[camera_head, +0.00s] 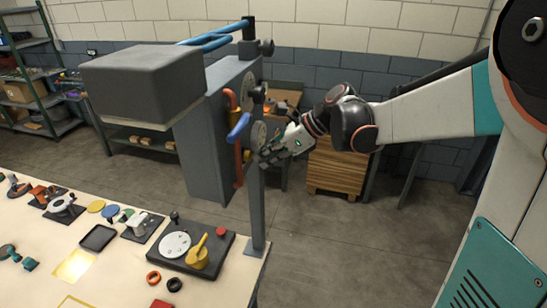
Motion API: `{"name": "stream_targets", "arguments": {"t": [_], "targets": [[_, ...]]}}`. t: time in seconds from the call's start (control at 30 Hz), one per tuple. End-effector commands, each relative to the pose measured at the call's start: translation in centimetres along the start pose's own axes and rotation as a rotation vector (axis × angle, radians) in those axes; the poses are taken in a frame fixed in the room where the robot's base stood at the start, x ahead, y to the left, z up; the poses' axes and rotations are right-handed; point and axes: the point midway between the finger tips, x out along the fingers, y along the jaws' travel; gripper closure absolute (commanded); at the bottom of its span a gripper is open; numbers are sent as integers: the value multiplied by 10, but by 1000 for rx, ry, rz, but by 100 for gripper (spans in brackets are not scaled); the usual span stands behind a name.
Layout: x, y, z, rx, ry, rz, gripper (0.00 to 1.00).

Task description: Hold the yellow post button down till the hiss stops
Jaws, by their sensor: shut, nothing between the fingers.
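A grey upright post (255,205) rises from the right edge of the table. My gripper (262,160) reaches in from the right. It is shut and empty, with its fingertips at the top of the post. I cannot tell whether they touch it. A blue lever handle (238,127) and round grey fittings stand close behind the fingertips, on or near a large grey machine (205,150).
The pale table (120,275) holds a black board (165,262) with a white disc (175,244), a yellow lever piece (198,255) and a red button (221,232). A large grey box-shaped head (142,80) overhangs the table. A wooden crate (335,168) stands behind. The floor at right is clear.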

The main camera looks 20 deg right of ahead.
Motion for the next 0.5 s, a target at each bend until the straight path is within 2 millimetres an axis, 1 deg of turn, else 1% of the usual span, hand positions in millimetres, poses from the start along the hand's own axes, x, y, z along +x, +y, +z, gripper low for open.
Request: {"name": "stream_targets", "arguments": {"t": [0.33, 0.5], "targets": [[2, 0, 1, -1, 0, 1, 100], [15, 0, 12, -3, 0, 2, 100]]}}
